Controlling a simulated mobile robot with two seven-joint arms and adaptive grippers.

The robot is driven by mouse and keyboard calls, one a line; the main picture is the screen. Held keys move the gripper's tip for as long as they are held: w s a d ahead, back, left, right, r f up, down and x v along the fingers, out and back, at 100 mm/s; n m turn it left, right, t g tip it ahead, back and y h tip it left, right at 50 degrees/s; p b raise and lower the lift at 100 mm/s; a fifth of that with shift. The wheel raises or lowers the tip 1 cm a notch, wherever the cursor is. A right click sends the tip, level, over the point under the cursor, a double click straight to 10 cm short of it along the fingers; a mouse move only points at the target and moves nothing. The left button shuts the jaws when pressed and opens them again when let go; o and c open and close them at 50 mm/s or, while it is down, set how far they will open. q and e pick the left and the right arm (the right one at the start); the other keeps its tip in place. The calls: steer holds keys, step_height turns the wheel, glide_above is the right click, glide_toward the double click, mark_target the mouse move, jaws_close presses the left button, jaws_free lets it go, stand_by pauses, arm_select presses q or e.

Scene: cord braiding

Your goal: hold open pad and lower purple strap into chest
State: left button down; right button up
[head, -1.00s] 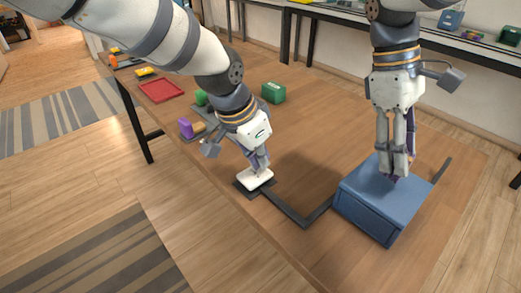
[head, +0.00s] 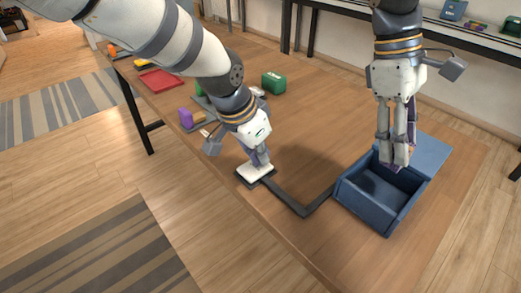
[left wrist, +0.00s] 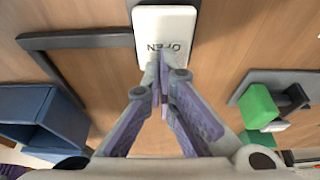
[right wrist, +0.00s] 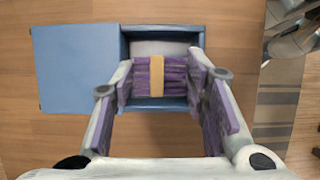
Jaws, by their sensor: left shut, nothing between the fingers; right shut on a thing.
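The white pad (head: 256,173), marked OPEN in the left wrist view (left wrist: 165,22), sits on a dark base near the table's front edge. My left gripper (head: 261,164) is shut and empty, fingertips down at the pad and seemingly touching it. The blue chest (head: 366,210) stands open, its lid (head: 432,153) swung back to the far right. My right gripper (head: 394,163) points down over the chest. It is shut on the purple strap (right wrist: 176,78), a folded bundle with a yellow band. The strap is over the chest opening; its exact height is unclear.
A dark strip (head: 292,202) on the table joins the pad to the chest. A green box (head: 273,83), a red tray (head: 160,80) and a purple block (head: 186,117) lie farther left. The table between the arms is clear.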

arm_select(q)
steer(key=shift+f, duration=0.2)
arm_select(e)
steer(key=shift+f, duration=3.45)
steer(key=o, duration=1.2)
arm_select(q)
steer(key=shift+s, duration=0.1)
